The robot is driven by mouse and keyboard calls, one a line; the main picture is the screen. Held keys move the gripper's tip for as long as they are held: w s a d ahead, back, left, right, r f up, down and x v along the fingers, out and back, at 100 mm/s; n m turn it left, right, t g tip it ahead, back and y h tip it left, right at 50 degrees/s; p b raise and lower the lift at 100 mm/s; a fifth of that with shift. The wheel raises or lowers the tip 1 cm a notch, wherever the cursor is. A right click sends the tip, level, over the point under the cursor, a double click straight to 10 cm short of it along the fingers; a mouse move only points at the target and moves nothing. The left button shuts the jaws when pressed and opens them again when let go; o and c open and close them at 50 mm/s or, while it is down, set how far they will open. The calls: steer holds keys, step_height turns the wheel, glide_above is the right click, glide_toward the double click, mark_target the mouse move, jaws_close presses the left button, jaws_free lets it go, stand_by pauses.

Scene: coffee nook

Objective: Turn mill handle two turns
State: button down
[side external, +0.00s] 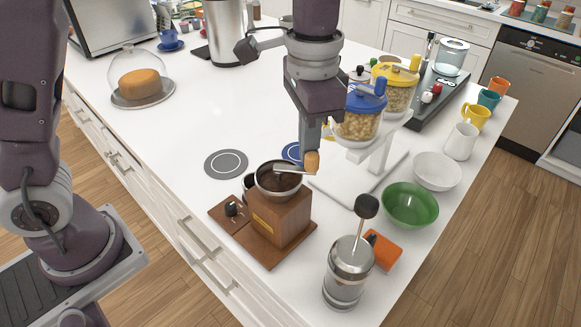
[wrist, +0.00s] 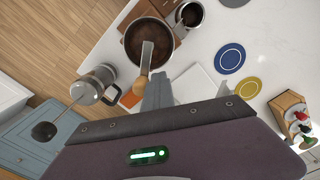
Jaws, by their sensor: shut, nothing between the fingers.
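The mill is a wooden box (side external: 281,219) with an open metal bowl (side external: 277,193) on top, on a wooden base. The bowl holds dark contents and also shows in the wrist view (wrist: 134,28). A flat metal crank (side external: 287,167) runs from the bowl's middle out past its rim, toward the right in the side view, and ends in a wooden knob (side external: 312,162). The knob shows in the wrist view (wrist: 139,86) too. My gripper (side external: 311,146) points down, shut and empty, right beside the knob. I cannot tell whether they touch.
A French press (side external: 347,274) stands in front, with a green bowl (side external: 411,204) and an orange block (side external: 383,251) to its right. A white stand (side external: 381,154) with a blue-lidded jar (side external: 359,112) is close behind my gripper. Flat coasters (side external: 226,163) lie behind the mill.

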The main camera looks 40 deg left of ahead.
steer(key=shift+s+d, duration=0.8)
steer(key=shift+d, duration=0.2)
steer(key=shift+w+a, duration=0.25)
steer(key=shift+w, duration=0.05)
steer(key=shift+w+r, duration=0.1)
steer(key=shift+r, duration=0.05)
step_height(320, 180, up, 6)
steer(key=shift+r, duration=0.35)
